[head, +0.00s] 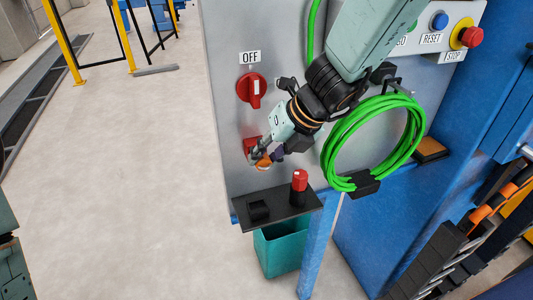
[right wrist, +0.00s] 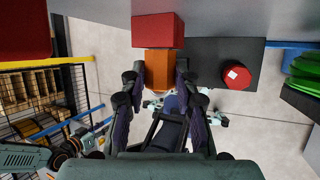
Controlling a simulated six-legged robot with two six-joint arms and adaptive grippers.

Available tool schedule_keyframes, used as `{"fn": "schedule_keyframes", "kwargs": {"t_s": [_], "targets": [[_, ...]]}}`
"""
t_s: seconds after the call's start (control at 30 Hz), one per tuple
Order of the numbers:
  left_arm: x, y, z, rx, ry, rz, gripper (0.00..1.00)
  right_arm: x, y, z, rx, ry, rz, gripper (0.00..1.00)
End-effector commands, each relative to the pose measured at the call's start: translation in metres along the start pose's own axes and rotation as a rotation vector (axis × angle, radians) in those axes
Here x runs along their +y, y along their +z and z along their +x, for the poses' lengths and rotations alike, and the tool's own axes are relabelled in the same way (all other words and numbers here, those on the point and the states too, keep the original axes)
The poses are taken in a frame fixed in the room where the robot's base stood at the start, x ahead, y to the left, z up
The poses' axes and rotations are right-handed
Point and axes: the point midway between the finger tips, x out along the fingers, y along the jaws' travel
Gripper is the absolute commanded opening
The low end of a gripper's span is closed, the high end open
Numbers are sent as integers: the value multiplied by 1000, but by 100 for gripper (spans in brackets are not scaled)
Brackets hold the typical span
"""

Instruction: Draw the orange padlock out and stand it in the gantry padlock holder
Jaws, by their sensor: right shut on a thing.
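My right gripper (head: 263,158) is shut on the orange padlock (head: 264,162), in front of the grey panel. In the right wrist view the padlock (right wrist: 158,68) sits between the two fingertips (right wrist: 159,84), its far end against a red block (right wrist: 158,30). That block (head: 250,146) also shows on the panel in the head view. I cannot tell whether the padlock is still engaged there. A small black holder (head: 258,210) stands on the dark shelf (head: 279,208) below the gripper. My left gripper's fingers do not show.
A red-topped cylinder (head: 299,180) stands on the shelf, right of the holder. A green cable coil (head: 333,152) hangs on the panel to the right. A red OFF switch (head: 252,89) is above. A teal bin (head: 279,248) is below the shelf. The floor at left is clear.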

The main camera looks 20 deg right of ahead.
Motion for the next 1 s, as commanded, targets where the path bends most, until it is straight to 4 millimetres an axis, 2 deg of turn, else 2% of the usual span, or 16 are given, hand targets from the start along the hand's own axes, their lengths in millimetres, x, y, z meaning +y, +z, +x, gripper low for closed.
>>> {"fn": "schedule_keyframes", "kwargs": {"t_s": [1.0], "targets": [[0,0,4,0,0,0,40,0,-11,-4,2,0,0,0]]}}
